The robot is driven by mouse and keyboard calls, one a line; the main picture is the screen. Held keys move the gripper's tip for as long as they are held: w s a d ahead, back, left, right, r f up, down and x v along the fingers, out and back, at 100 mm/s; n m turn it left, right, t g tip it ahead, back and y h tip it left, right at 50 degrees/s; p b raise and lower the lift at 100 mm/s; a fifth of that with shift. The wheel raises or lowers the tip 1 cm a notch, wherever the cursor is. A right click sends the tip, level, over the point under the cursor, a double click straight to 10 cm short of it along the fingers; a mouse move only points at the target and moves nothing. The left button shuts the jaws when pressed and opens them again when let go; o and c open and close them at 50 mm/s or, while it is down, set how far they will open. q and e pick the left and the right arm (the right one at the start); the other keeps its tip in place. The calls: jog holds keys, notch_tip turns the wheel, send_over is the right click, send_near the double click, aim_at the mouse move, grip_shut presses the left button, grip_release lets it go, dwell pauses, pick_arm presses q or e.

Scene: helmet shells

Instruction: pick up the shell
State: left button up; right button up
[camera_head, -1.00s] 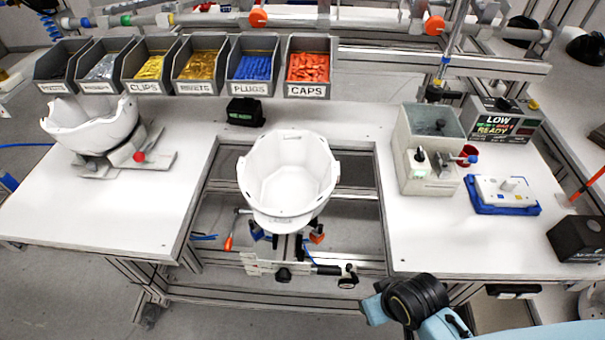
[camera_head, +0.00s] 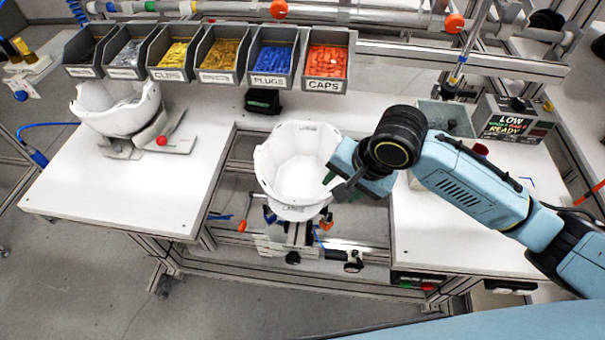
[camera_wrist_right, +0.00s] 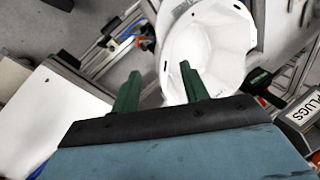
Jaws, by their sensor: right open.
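A white helmet shell (camera_head: 283,160) sits open side up on a fixture (camera_head: 290,238) in the gap of the bench. It also shows in the right wrist view (camera_wrist_right: 212,45), beyond the fingers. My right gripper (camera_head: 338,186) is open and empty at the shell's right front rim in the head view. Its two green fingers (camera_wrist_right: 158,88) are spread apart in the wrist view, with the right finger overlapping the shell's edge. I cannot tell whether it touches. A second white shell (camera_head: 118,110) rests on a stand at the left. My left gripper is out of view.
Grey bins of clips, plugs and caps (camera_head: 326,62) line the back. A small black box (camera_head: 262,101) sits behind the central shell. The left bench top (camera_head: 150,192) is clear in front.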

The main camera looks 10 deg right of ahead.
jog(key=w+f+m, duration=0.1)
jog(key=f, duration=0.2)
jog(key=w+f+m, duration=0.1)
jog(key=w+f, duration=0.1)
jog(key=f, duration=0.1)
jog(key=w+f, duration=0.2)
jog(key=f, duration=0.2)
jog(key=shift+a+f+m+h, duration=0.1)
jog(key=shift+m+h, duration=0.3)
grip_shut()
